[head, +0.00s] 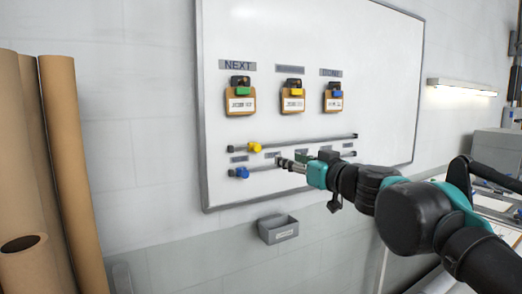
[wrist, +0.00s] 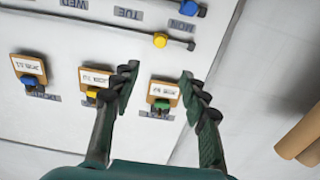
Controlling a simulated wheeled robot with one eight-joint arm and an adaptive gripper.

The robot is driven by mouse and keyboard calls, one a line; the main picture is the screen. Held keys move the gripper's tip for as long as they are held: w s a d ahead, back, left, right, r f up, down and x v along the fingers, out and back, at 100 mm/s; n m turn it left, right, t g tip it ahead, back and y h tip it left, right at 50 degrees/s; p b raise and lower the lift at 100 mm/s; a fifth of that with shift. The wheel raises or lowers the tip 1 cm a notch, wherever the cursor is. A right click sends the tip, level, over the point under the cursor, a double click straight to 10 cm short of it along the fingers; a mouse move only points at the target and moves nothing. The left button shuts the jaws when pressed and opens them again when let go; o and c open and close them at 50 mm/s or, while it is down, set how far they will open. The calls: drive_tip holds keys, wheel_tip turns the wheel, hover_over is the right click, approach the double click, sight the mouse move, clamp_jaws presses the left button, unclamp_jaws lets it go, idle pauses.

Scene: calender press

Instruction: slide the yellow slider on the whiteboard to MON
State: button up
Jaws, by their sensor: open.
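The whiteboard (head: 380,100) hangs on the wall. It has two horizontal rails with day labels between them. The yellow slider (head: 254,148) sits near the left end of the upper rail. In the wrist view, which is upside down, the yellow slider (wrist: 160,41) lies between the MON label (wrist: 181,25) and the TUE label (wrist: 128,13). My gripper (head: 282,163) is to the right of the slider in the head view. In the wrist view my gripper (wrist: 158,73) is open and empty, its fingertips apart from the slider.
A blue slider (head: 243,172) is at the left of the lower rail. Several clipped cards, one with a green clip (head: 242,91), hang above the rails. A grey bin (head: 278,229) is on the wall below. Brown rolls (head: 67,150) stand at the left.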

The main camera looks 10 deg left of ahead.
sight(258, 148)
drive_tip(key=x, duration=1.7)
drive_tip(key=shift+w+a, duration=0.1)
clamp_jaws()
